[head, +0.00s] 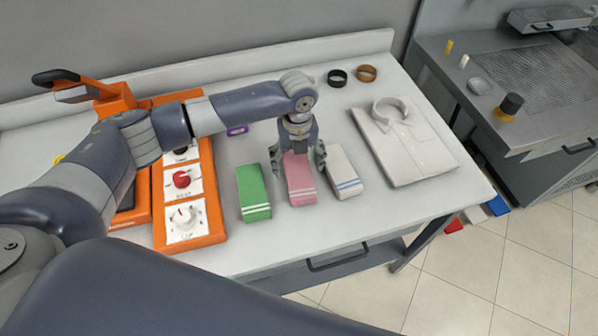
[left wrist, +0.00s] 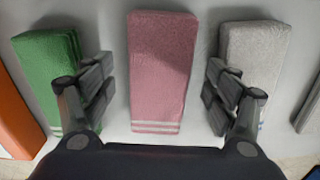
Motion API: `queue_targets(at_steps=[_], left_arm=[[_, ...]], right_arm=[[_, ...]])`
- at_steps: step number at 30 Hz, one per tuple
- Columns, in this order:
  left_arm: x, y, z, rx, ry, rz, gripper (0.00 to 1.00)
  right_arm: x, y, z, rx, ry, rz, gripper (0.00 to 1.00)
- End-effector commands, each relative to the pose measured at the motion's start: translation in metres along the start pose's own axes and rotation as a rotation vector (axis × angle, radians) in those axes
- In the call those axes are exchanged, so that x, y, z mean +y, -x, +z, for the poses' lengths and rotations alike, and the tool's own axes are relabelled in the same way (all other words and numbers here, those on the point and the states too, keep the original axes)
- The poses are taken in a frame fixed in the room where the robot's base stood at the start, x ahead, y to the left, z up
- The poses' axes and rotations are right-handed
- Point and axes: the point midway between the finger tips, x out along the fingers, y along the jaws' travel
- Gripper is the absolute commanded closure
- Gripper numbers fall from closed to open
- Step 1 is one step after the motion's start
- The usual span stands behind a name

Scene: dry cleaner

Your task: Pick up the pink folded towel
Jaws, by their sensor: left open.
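The pink folded towel (head: 299,184) lies on the white table between a green folded towel (head: 254,192) and a light grey folded towel (head: 343,172). My left gripper (head: 298,168) is above its far part, pointing down, with a finger on each side. In the left wrist view the pink towel (left wrist: 162,70) lies between the two open fingers (left wrist: 157,95), with a gap on each side. One finger overlaps the green towel (left wrist: 48,75) in that view, the other the grey towel (left wrist: 253,60). Nothing is held. My right gripper is not in view.
An orange control panel (head: 205,222) with knobs stands left of the towels on the white table (head: 300,245). A folded white shirt (head: 425,150) lies to the right. A black ring (head: 337,78) and a brown ring (head: 366,73) are at the back. Bare table lies in front of the towels.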

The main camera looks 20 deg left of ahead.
Motion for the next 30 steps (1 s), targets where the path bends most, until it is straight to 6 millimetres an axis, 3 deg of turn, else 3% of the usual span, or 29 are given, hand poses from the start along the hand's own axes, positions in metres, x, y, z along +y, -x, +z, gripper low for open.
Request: queue_targets(at_steps=[4,11,18,30], left_arm=[[0.0,-0.013,0.0,-0.001,0.001,0.001,0.2],[0.0,-0.016,0.0,-0.002,0.0,-0.001,0.2],[0.0,-0.016,0.001,-0.002,0.0,0.0,0.68],[0.0,-0.014,0.001,-0.003,0.001,-0.001,0.68]], right_arm=[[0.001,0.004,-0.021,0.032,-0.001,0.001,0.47],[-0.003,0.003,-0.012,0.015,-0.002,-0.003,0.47],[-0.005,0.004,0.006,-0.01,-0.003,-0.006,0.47],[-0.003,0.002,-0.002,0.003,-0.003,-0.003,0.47]])
